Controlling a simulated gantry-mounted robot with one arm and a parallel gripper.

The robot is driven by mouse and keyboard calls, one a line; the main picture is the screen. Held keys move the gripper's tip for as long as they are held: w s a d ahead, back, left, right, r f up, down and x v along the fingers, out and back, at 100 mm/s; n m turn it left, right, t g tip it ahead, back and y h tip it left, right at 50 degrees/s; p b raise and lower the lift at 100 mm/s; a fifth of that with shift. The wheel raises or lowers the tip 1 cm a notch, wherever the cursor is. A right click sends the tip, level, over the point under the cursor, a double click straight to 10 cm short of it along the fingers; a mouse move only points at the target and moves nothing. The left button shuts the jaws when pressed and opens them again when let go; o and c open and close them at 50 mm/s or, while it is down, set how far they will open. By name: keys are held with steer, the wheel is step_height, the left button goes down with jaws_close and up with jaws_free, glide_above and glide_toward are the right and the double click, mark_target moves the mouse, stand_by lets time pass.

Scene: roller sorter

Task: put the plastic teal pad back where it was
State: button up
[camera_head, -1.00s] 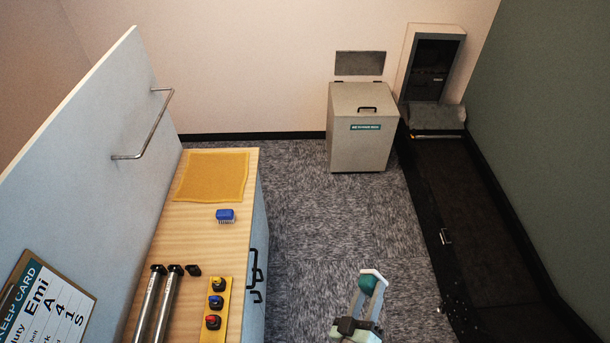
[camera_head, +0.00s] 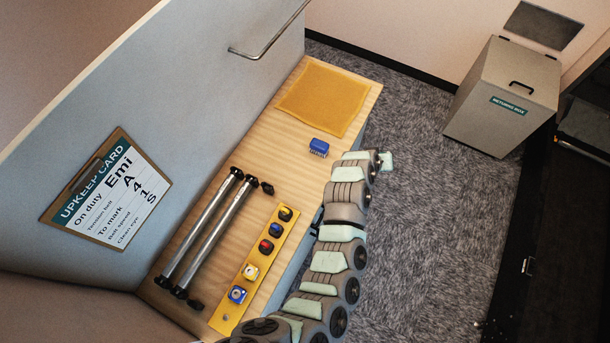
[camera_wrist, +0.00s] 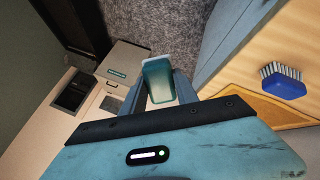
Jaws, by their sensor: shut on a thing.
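The teal pad (camera_wrist: 158,82) is a small translucent block with a pale upper end. It shows in the wrist view between the fingers of my gripper (camera_wrist: 158,92), which is shut on it. The pad is held in the air, with grey carpet behind it. In the head view my arm reaches up along the bench's right edge, and its far end is beside the blue brush. I cannot clearly make out the jaws or the pad there.
The wooden bench (camera_head: 341,152) carries a yellow mat (camera_head: 323,97), a blue brush (camera_head: 318,147), two metal rollers (camera_head: 208,230) and a yellow strip (camera_head: 240,290) with several coloured knobs. An upkeep card (camera_head: 110,190) hangs on the panel.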

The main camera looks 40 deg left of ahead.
steer(key=s+a+r+m+g+b, duration=0.1)
steer(key=s+a+r+m+g, duration=0.3)
steer(key=s+a, duration=0.45)
steer(key=s+a+r+m+g+b, duration=0.1)
steer(key=s+a+r+g, duration=0.4)
steer(key=s+a, duration=0.4)
steer(key=shift+t, duration=0.7)
steer(key=f+b, duration=0.1)
steer(key=f, duration=0.5)
steer(key=f+b, duration=0.1)
steer(key=f, duration=0.5)
steer(key=w+f+b, duration=0.1)
steer(key=f, duration=0.5)
steer(key=shift+a+f, duration=0.2)
steer(key=shift+a, duration=0.2)
steer(key=o, duration=1.2)
steer(key=shift+r, duration=0.1)
